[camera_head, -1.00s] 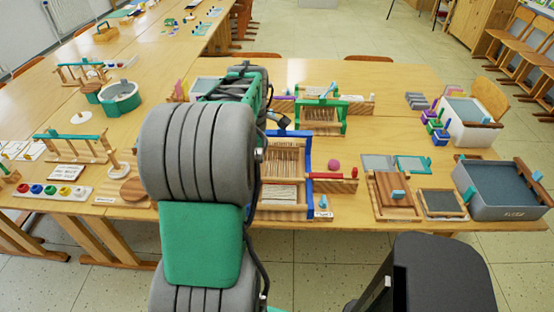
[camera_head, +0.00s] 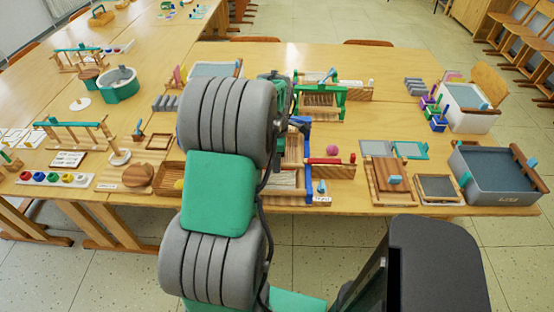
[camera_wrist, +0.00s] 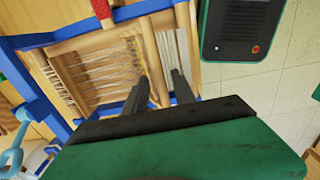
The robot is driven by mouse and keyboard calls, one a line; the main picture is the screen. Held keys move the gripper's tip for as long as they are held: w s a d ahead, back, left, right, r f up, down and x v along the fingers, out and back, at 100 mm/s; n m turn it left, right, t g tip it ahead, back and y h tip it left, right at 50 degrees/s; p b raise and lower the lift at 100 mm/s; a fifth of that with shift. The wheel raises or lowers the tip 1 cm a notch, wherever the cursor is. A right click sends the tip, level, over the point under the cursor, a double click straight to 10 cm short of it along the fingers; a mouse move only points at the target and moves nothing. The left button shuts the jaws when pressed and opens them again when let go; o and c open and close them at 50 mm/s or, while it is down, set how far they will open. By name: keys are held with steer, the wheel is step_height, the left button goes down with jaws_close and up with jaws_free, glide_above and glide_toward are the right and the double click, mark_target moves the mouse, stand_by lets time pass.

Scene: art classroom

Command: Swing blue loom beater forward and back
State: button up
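The blue loom (camera_head: 307,150) stands on the table, partly hidden behind my arm in the head view. Its blue frame (camera_wrist: 50,37) and strung threads (camera_wrist: 100,70) show in the wrist view. A pale wooden crossbar (camera_wrist: 153,55), which looks like the beater, runs across the threads. My gripper (camera_wrist: 160,77) is above the loom in the wrist view, its two dark fingers apart. The fingertips lie on either side of the crossbar's lower part in the picture. I cannot tell whether they touch it. My gripper is hidden in the head view.
A green loom (camera_head: 320,100) stands behind the blue one. A red bar on a wooden stand (camera_head: 330,165) and a pink ball (camera_head: 332,150) are close on its right. A grey tub (camera_head: 495,178) stands at the table's right end.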

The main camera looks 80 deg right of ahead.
jaws_close()
stand_by(1.2)
